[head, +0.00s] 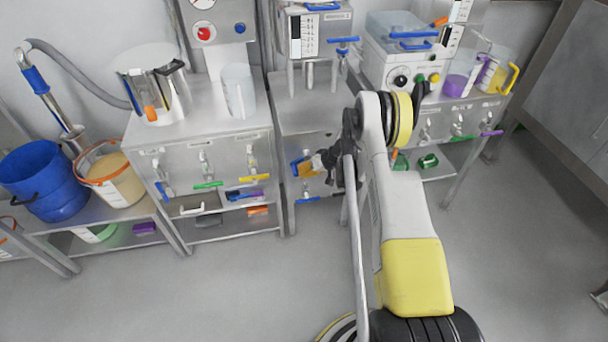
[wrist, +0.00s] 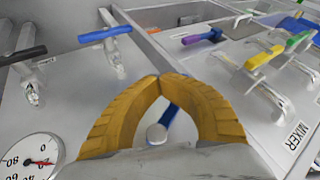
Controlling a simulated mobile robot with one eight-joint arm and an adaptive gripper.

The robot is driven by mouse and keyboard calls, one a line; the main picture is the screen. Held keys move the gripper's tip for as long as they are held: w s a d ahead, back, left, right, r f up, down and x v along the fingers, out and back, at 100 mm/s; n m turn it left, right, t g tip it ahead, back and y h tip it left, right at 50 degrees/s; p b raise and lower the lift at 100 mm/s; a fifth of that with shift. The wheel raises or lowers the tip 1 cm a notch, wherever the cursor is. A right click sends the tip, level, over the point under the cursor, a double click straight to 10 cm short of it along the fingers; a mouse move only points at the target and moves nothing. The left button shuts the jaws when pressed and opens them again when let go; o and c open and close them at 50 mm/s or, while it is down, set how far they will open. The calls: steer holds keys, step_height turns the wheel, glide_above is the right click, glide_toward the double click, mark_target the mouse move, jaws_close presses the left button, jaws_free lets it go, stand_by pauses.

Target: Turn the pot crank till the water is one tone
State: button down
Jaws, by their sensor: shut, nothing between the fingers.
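My gripper (head: 312,165) is in front of the middle steel cabinet in the head view. In the wrist view its yellow fingers (wrist: 158,78) meet at the tips, with nothing held. A blue handle with a pale round end (wrist: 157,133) shows through the gap between the fingers; whether they touch it I cannot tell. An open steel pot (head: 178,92) stands on the left cabinet, far from my gripper. I cannot make out a pot crank or the water in it.
In the wrist view, a blue T-handle (wrist: 105,34), a black one (wrist: 23,55) and a dial gauge (wrist: 32,158) are left of the fingers. Several coloured levers and a MIXER label (wrist: 297,137) are at right. The grey floor (head: 240,290) is clear in front.

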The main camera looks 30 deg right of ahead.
steer(key=shift+w+a+r, duration=0.2)
steer(key=shift+a+r, duration=0.5)
steer(key=shift+a, duration=0.3)
stand_by(3.0)
steer(key=shift+f, duration=0.1)
